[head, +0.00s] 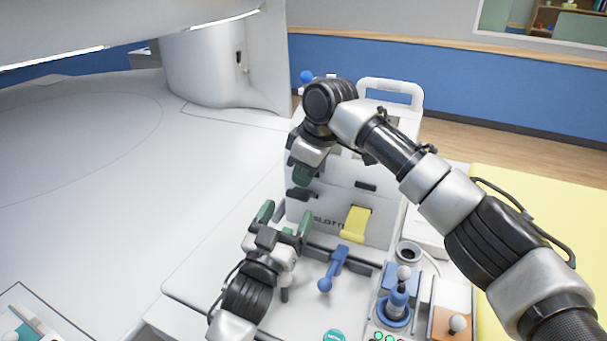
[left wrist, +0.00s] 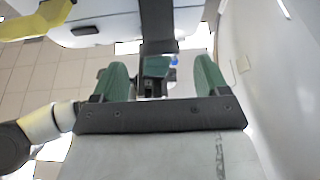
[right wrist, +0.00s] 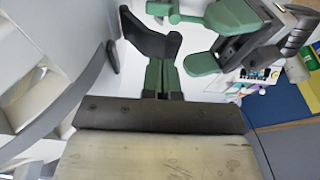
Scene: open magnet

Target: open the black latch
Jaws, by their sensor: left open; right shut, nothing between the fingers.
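The black latch (head: 302,194) is a small dark handle on the white panel's left side, just below my right fingertips in the head view. In the right wrist view it is a curved black piece (right wrist: 150,40) at the fingertips; I cannot tell whether they touch it. My right gripper (head: 302,178) is shut and empty; its green fingers (right wrist: 160,76) are together. My left gripper (head: 285,218) is open below the latch, fingers apart and empty. In the left wrist view a dark upright piece (left wrist: 158,25), probably the latch, shows between and beyond the open fingers (left wrist: 162,78).
A yellow latch (head: 357,222) and a blue lever (head: 332,270) are right of my left gripper. A blue joystick (head: 397,300) stands on the console. A second black piece (head: 366,186) is on the panel. The large white magnet bed (head: 90,170) lies left. My grippers are close together.

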